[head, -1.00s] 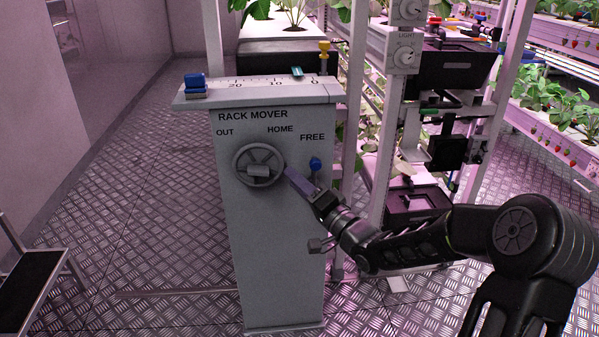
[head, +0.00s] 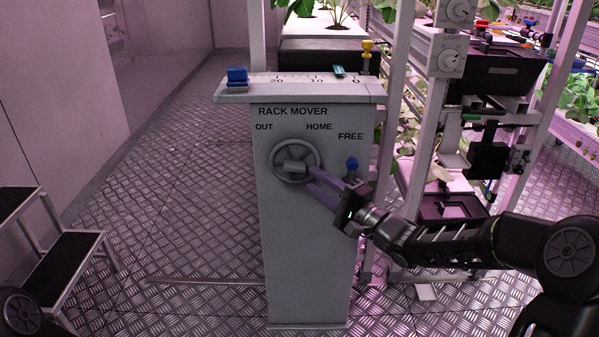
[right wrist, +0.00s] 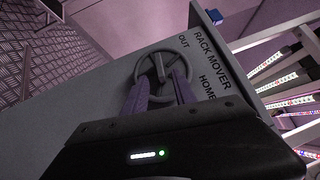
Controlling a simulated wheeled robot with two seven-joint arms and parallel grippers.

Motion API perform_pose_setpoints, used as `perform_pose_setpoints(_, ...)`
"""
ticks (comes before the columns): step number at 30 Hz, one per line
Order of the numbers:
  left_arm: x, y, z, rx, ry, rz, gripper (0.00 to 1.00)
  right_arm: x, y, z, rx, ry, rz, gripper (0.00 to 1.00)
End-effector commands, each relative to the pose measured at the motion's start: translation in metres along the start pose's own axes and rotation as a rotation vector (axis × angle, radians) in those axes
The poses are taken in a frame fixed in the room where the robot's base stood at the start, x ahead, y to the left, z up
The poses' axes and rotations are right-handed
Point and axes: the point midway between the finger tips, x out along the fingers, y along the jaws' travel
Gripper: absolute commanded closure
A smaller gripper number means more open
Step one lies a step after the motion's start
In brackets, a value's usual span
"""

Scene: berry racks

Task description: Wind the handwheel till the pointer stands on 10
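The grey handwheel (head: 295,161) is on the front of the rack mover post (head: 305,250), with a grey grip piece across its middle; the right wrist view also shows the wheel (right wrist: 161,50). The teal pointer (head: 339,71) stands on the top scale (head: 300,78) about midway between 10 and 0. My right gripper (head: 312,180) is open, its two purple fingers apart, with the tips at the wheel's lower right. In the right wrist view, the fingers (right wrist: 163,80) reach the wheel's near rim; whether they touch is unclear. My left gripper is out of view.
A blue knob (head: 351,164) sits under FREE, close above my right gripper. A blue block (head: 237,76) and a yellow-topped post (head: 367,55) stand at the scale's ends. Plant racks (head: 470,120) rise at the right; steps (head: 60,250) stand at the left.

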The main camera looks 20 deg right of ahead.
Motion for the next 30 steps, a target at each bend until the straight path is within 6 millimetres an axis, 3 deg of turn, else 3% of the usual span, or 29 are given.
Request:
perform_pose_setpoints(6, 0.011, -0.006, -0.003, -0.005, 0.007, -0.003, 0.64, 0.035, 0.003, 0.001, 0.001, -0.003, -0.003, 0.67)
perform_pose_setpoints(12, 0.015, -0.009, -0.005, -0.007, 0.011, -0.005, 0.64, 0.058, 0.001, 0.001, 0.000, -0.002, -0.002, 0.67)
perform_pose_setpoints(22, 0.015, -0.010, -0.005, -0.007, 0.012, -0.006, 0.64, 0.061, 0.000, 0.001, 0.000, -0.001, 0.000, 0.67)
perform_pose_setpoints(30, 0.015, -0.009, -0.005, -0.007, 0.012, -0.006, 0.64, 0.061, 0.000, 0.001, 0.000, -0.001, 0.000, 0.89)
